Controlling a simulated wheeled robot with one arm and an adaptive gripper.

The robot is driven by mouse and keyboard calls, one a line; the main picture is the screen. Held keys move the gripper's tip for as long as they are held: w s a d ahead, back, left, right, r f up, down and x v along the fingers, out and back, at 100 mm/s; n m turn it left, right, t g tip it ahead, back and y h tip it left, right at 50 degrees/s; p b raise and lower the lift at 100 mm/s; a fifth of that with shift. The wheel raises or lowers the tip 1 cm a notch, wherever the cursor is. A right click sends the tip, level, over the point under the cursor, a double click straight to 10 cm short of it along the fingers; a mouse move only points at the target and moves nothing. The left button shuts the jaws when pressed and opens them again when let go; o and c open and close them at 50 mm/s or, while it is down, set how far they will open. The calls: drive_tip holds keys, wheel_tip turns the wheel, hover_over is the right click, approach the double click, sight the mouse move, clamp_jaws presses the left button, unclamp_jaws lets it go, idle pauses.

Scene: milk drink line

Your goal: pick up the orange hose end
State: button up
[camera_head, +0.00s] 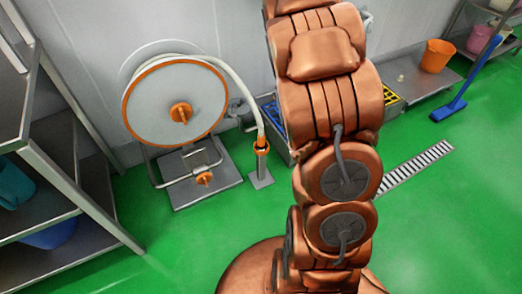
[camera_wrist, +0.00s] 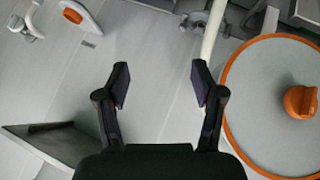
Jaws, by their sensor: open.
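The orange hose end (camera_head: 262,147) points downward on a small grey stand beside the hose reel in the head view. A white hose (camera_head: 243,87) runs from the top of the orange-rimmed reel (camera_head: 152,102) down to it. In the wrist view my gripper (camera_wrist: 160,83) is open, with nothing between its two black fingers. The white hose (camera_wrist: 213,32) shows beyond the right finger, and the reel (camera_wrist: 262,80) with its orange knob is at the right. I cannot make out the hose end in the wrist view. In the head view my gripper is out of sight.
A metal shelf (camera_head: 75,215) with blue bins stands at the left. Behind my arm are grates and a low platform with an orange bucket (camera_head: 437,55). A blue squeegee (camera_head: 448,109) leans at the right. The green floor (camera_head: 440,220) at the front right is clear apart from a drain.

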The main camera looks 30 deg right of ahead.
drive_tip(key=w+d+f+n+t+y+b, duration=0.1)
drive_tip(key=w+f+b, duration=0.1)
drive_tip(key=f, duration=0.4)
drive_tip(key=w+d+f+t+b, duration=0.1)
drive_tip(key=w+d+f+b, duration=0.15)
drive_tip(key=f, duration=0.35)
drive_tip(key=t+y+b, duration=0.7)
drive_tip(key=t+b, duration=0.1)
drive_tip(key=b, duration=0.6)
approach(264, 140)
drive_tip(key=w, duration=0.2)
drive_tip(key=w+a, duration=0.1)
drive_tip(key=w, duration=0.1)
drive_tip(key=shift+a+r, duration=0.1)
drive_tip(key=shift+r, duration=0.05)
drive_tip(key=shift+w+a, duration=0.2)
drive_tip(key=shift+w, duration=0.45)
drive_tip(key=w+b, duration=0.2)
drive_tip(key=w, duration=0.3)
drive_tip(key=shift+w+a+b, duration=0.1)
drive_tip(key=shift+a+b, duration=0.2)
drive_tip(key=shift+b, duration=0.1)
drive_tip(key=shift+w, duration=0.6)
drive_tip(key=shift+c, duration=0.2)
